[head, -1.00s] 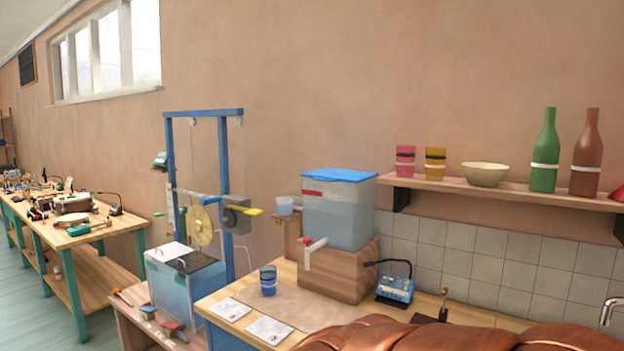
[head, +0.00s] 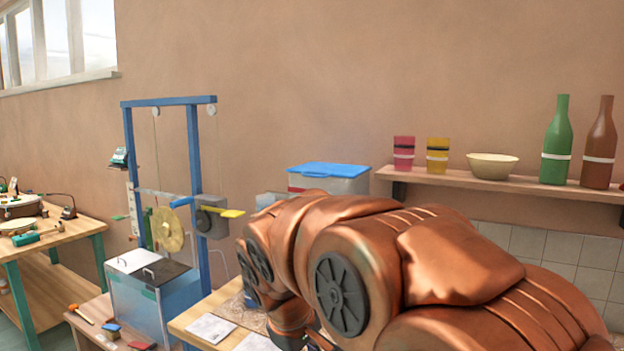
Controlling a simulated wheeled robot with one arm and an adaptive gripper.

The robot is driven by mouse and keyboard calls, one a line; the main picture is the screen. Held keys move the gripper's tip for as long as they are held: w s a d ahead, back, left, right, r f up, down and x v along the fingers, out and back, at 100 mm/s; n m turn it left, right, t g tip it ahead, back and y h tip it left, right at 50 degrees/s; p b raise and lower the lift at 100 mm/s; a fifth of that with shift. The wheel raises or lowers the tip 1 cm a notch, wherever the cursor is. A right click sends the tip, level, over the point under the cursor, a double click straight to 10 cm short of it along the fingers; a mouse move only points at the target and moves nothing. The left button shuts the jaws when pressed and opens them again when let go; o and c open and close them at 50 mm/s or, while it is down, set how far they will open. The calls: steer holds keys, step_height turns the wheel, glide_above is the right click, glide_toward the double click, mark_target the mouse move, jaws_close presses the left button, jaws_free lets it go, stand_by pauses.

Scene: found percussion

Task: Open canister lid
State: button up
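A clear canister (head: 356,186) with a blue lid (head: 328,170) stands behind my arm in the head view. The lid lies flat on top and looks closed. My copper-coloured arm covers most of the canister's body, its tap and the wooden block under it. My gripper is not in view; the arm reaches forward and down in front of the canister, and its end is hidden.
A shelf (head: 440,181) at the right holds a red cup, a yellow cup, a bowl (head: 492,166) and two bottles. A blue frame (head: 194,150) with a wheel stands left, above a two-lidded tank (head: 135,296). Papers (head: 211,328) lie on the counter.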

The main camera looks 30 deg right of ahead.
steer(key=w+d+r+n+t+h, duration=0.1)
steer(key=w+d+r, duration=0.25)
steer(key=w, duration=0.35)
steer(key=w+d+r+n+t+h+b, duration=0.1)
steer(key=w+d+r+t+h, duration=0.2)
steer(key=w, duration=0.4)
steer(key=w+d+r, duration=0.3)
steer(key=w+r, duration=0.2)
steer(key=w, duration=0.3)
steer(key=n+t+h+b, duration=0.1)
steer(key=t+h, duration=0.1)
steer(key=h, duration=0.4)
glide_toward(312, 176)
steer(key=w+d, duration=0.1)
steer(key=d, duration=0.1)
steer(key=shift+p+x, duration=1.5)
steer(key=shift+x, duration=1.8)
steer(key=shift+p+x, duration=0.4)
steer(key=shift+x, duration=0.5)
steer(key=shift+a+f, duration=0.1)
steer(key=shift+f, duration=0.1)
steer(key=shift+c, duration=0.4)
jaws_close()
